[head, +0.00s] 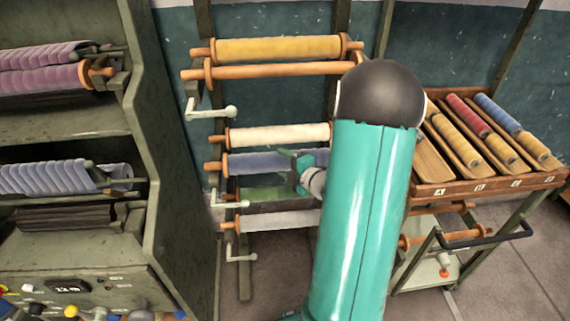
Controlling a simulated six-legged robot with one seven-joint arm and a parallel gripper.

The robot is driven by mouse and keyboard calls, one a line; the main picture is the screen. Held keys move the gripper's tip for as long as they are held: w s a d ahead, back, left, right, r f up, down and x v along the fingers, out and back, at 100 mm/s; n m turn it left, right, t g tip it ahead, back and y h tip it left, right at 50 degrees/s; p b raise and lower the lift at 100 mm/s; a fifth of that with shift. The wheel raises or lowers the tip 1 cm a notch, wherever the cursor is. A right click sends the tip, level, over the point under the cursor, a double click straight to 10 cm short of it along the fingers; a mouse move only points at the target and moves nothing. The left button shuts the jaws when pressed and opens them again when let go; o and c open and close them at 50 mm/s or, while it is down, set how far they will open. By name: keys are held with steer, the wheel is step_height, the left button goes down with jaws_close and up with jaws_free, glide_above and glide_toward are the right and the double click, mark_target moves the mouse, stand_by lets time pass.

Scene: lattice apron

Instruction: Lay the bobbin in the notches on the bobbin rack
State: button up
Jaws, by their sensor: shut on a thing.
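A tall rack (245,268) stands in the middle of the head view and carries several rolls on orange wooden rods, one above another. From the top these are a yellow bobbin (280,48), a bare orange rod (285,70), a cream bobbin (280,135), a blue bobbin (255,163), a green roll or sheet (268,196) and a pale grey roll (280,220). My gripper (298,168) is at the right part of the blue bobbin and appears shut on it. My arm hides the right ends of the lower rolls, and I cannot tell whether the blue bobbin rests in notches.
White crank handles (230,112) stick out from the rack's left side. A green cabinet (170,180) with purple and blue rolls stands at the left. A wooden tray (480,185) with several yellow, red and blue bobbins sits on a cart at the right.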

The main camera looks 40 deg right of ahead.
steer(key=shift+f, duration=0.1)
steer(key=o, duration=1.4)
steer(key=shift+s, duration=0.1)
steer(key=v, duration=1.3)
steer(key=shift+s, duration=0.3)
